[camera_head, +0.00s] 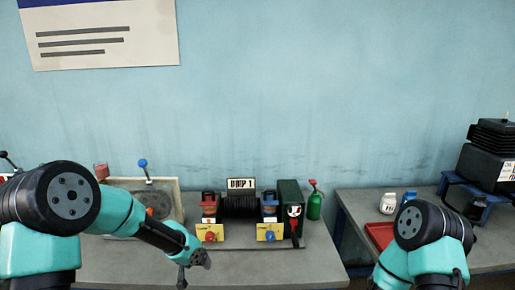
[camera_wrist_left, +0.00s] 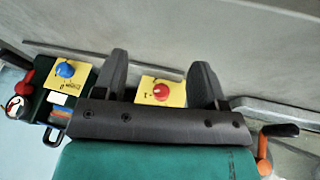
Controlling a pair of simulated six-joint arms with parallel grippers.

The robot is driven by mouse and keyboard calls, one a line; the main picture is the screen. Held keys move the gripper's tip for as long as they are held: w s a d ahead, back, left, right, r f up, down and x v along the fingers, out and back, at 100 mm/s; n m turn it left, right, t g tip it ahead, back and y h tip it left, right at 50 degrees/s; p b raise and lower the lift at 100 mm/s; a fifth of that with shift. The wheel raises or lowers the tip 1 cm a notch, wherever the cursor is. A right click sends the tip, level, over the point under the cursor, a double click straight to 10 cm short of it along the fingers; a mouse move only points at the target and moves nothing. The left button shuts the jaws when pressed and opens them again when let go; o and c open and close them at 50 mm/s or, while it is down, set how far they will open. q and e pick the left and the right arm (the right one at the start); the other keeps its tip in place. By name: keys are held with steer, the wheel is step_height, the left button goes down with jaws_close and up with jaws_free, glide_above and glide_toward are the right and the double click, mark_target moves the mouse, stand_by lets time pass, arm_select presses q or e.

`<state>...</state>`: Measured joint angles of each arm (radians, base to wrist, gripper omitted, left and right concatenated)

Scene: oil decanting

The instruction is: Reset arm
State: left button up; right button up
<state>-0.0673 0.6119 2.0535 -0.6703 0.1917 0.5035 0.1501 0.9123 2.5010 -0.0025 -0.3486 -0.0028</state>
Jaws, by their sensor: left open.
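My left gripper (camera_head: 193,268) hangs over the front of the left table in the head view, in front of and left of the pump unit. In the left wrist view its two dark fingers (camera_wrist_left: 162,62) stand apart with nothing between them; the yellow panel with a red knob (camera_wrist_left: 160,90) shows behind the gap. The panel's red knob (camera_head: 211,237) and a blue knob (camera_head: 270,236) face forward in the head view. My right arm shows at the lower right, its gripper out of frame.
A green spray bottle (camera_head: 314,203) stands right of the pump unit. A tray with a blue-topped lever (camera_head: 143,164) is behind my left arm. White bottles (camera_head: 388,204) and a red tray (camera_head: 378,234) are on the right table. The left table's front right (camera_head: 310,268) is clear.

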arm_select(q)
steer(key=s+f+n+g, duration=0.1)
steer(key=s+f, duration=0.9)
steer(key=s, duration=0.3)
steer(key=s+f+n+g+h, duration=0.1)
steer(key=s+f+n+g, duration=0.1)
steer(key=s+f, duration=0.9)
steer(key=s, duration=0.2)
steer(key=shift+s+a, duration=0.3)
steer(key=shift+s, duration=0.1)
stand_by(0.6)
